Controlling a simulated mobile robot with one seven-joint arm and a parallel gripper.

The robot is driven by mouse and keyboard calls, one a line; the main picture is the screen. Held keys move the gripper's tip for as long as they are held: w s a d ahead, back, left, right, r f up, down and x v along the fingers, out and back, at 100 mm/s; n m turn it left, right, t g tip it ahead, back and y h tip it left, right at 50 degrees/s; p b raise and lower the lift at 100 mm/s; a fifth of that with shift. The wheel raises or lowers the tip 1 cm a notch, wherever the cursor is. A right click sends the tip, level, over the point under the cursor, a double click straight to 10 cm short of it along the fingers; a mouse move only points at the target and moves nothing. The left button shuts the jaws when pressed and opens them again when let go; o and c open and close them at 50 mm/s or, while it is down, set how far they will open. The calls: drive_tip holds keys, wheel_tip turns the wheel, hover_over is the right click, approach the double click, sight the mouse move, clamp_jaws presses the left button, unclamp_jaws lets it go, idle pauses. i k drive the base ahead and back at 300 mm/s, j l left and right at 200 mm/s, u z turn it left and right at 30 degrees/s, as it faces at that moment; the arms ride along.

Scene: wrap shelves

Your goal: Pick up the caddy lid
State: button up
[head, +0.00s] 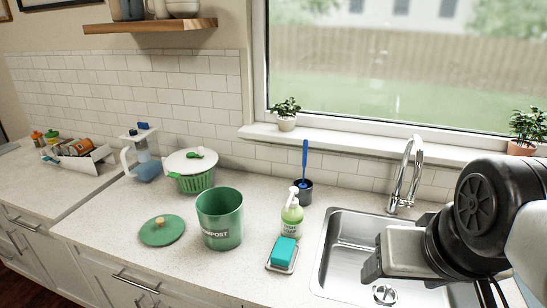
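The caddy lid (153,236) is a round green disc with a small wooden knob. It lies flat on the counter, left of the green compost caddy (220,228). The caddy stands upright with its top open and white lettering on its front. My gripper (372,270) is over the sink at the right, well apart from the lid, with the caddy and soap between them. Its fingers are too hard to make out to tell whether they are open or shut.
A soap bottle (292,215) and a teal sponge on a dish (283,253) stand between caddy and sink (345,235). A green salad spinner (192,172) and a water jug (145,160) stand behind the lid. Counter left and in front of the lid is clear.

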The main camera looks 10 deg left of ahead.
sight(162, 230)
drive_tip(key=k+j+u, duration=0.15)
drive_tip(key=j+u, duration=0.2)
drive_tip(key=k+j+u, duration=0.1)
drive_tip(key=j+u, duration=0.25)
